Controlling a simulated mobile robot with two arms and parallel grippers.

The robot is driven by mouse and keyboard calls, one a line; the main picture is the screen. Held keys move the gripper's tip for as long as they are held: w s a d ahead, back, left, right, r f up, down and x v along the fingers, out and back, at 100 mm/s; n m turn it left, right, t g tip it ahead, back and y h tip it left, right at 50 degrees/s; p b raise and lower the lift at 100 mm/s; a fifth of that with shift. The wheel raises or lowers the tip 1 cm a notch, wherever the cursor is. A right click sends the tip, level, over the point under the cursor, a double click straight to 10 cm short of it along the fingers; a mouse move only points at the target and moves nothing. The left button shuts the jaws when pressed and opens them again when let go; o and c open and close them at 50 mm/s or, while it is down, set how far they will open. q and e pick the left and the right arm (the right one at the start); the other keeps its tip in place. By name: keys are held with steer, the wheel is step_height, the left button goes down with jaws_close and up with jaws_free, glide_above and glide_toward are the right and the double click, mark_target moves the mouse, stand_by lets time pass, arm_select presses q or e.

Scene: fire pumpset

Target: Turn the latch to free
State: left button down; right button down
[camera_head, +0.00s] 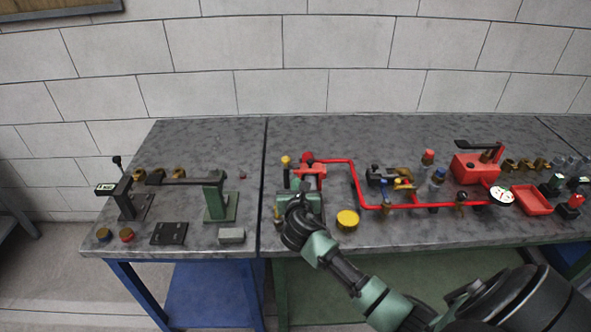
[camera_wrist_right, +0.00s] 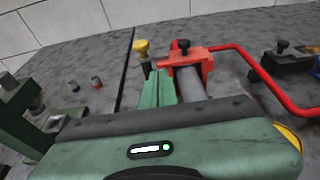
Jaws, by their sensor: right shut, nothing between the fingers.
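Which part is the latch is not clear from these views. A yellow knob on a dark stem (camera_wrist_right: 141,49) and a red bracket (camera_wrist_right: 194,57) with a black knob on top stand just beyond my right gripper (camera_wrist_right: 160,88) in the wrist view. In the head view the yellow knob (camera_head: 286,160) and red bracket (camera_head: 311,170) are at the left end of the red pipe. My right gripper (camera_head: 300,196) is shut and empty, in front of the bracket. A grey cylinder (camera_wrist_right: 190,84) runs beside its fingers; contact cannot be told. My left gripper is not in view.
The red pipe (camera_head: 353,175) runs right toward a red pump box (camera_head: 474,166) and a white gauge (camera_head: 501,196). A yellow cap (camera_head: 347,219) lies near the front edge. On the left bench stand a green post (camera_head: 219,199) and a black lever (camera_head: 186,181).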

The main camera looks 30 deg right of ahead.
mark_target(296, 170)
steer(key=x, duration=0.5)
steer(key=r+x, duration=0.1)
steer(key=x, duration=0.2)
steer(key=shift+w+d+p, duration=0.1)
steer(key=shift+w+p, duration=0.05)
steer(key=shift+p, duration=0.15)
steer(key=shift+d, duration=0.1)
